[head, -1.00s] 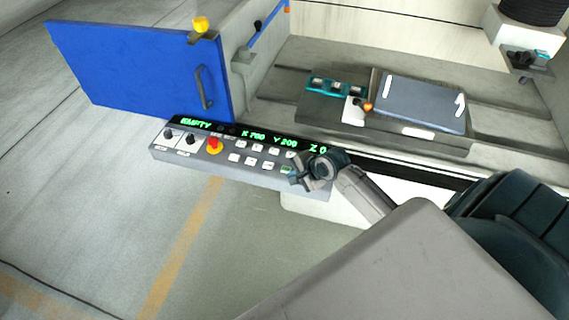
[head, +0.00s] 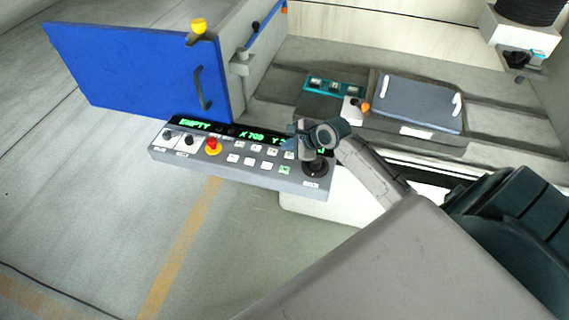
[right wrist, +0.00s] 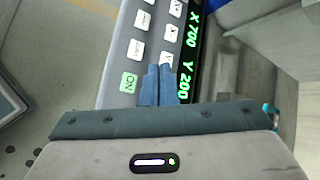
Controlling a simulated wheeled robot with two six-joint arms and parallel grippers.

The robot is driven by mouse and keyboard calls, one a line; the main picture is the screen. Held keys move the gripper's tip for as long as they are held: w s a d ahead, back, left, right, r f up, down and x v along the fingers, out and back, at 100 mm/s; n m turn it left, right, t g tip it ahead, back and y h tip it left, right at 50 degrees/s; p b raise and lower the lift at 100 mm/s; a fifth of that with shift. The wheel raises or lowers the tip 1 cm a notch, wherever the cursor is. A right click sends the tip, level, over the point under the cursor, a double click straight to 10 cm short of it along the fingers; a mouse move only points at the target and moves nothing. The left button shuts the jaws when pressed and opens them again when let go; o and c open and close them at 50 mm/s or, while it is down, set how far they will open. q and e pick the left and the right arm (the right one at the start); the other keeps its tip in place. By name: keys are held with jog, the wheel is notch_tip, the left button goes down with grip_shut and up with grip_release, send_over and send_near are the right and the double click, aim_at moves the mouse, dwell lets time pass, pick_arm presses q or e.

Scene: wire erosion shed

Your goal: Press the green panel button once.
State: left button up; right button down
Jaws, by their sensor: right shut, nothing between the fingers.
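The green panel button (head: 285,169) sits in the lower key row of the grey control panel (head: 262,179), near the panel's right end. In the right wrist view the green button (right wrist: 129,83) reads "ON" and lies just left of my fingers, uncovered. My right gripper (head: 291,138) is shut and empty. In the head view it appears above the button, over the right part of the display. In the right wrist view its closed blue fingertips (right wrist: 158,70) overlap the strip between the keys and the display; their height above the panel is unclear. My left gripper is not in view.
A red knob on a yellow base (head: 213,147), black knobs and white keys share the panel. A black joystick (head: 316,168) stands right of the green button. The display (head: 196,123) reads "EMPTY". A blue door (head: 140,75) stands behind, with the machine bed at the right.

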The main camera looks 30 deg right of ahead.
jog(key=b, duration=0.7)
send_over(288, 170)
notch_tip(288, 170, down, 6)
jog(key=shift+f, duration=1.25)
dwell(0.6)
jog(key=shift+f, duration=0.4)
jog(key=shift+f+p, duration=0.4)
dwell(0.6)
jog(key=shift+r+p, duration=0.8)
jog(key=shift+p, duration=0.5)
